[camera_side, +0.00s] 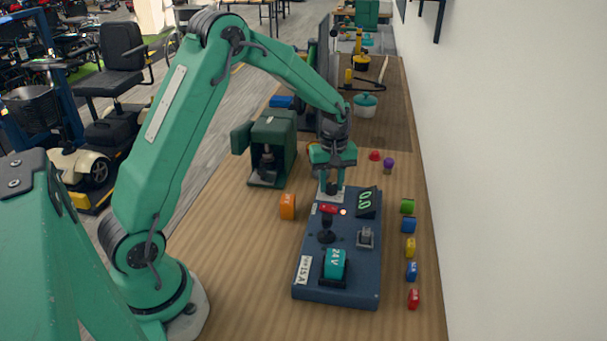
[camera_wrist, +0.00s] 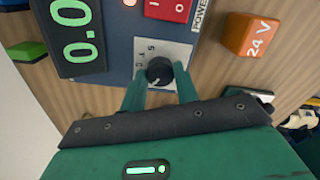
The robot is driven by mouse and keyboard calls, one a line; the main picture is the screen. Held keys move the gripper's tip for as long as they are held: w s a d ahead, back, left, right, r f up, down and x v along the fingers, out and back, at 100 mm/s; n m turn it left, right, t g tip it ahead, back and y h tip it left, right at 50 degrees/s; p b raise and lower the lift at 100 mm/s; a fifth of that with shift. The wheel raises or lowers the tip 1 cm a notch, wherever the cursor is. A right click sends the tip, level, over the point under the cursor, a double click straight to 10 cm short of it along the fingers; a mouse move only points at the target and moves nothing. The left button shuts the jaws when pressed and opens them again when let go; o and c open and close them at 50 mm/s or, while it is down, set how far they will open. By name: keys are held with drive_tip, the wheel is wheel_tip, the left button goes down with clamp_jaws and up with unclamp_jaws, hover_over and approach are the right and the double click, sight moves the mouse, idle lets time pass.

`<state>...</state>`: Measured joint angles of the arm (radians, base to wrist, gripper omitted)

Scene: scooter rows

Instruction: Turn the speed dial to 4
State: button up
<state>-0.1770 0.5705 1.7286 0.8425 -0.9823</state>
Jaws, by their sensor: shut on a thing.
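The speed dial is a small dark round knob (camera_wrist: 160,71) on a white scale plate (camera_wrist: 176,49) with small digits, in the wrist view. A pale mark shows on the knob's lower edge; I cannot tell which digit it points to. My gripper (camera_wrist: 160,84) is shut on the knob, with one green finger on each side. In the side view my gripper (camera_side: 331,187) reaches down to the far left end of the blue control box (camera_side: 345,235).
An orange block (camera_side: 287,206) stands left; several coloured blocks line the right. A green device (camera_side: 273,145) stands behind left.

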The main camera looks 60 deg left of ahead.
drive_tip(key=m, duration=0.4)
drive_tip(key=shift+m, duration=0.3)
drive_tip(key=m, duration=0.3)
drive_tip(key=shift+m, duration=0.3)
drive_tip(key=m, duration=0.4)
drive_tip(key=shift+m, duration=2.3)
drive_tip(key=o, duration=1)
drive_tip(key=shift+c, duration=0.2)
drive_tip(key=shift+r, duration=0.15)
